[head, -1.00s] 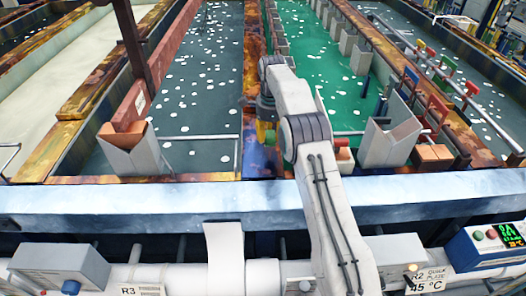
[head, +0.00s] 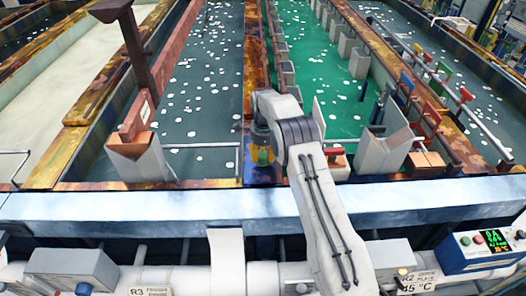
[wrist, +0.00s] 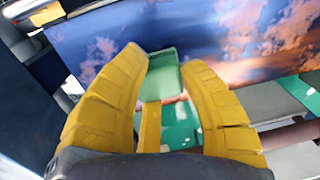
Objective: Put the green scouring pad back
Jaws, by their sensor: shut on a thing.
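The green scouring pad (wrist: 165,70) shows in the wrist view as a pale green block between the yellow fingertips. My gripper (wrist: 163,75) is shut on it. In the head view my gripper (head: 262,155) hangs at the front end of the brown wall between the grey tank and the green tank, partly hidden by my arm. A small patch of green shows there among the yellow fingers. The pad's own place cannot be made out in these frames.
A pale blue front ledge (head: 130,208) runs below my gripper. A grey box with an orange top (head: 137,155) stands to the left. Another grey box (head: 383,150) and a red-handled block (head: 337,158) stand to the right. Grey boxes line the green tank (head: 315,60).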

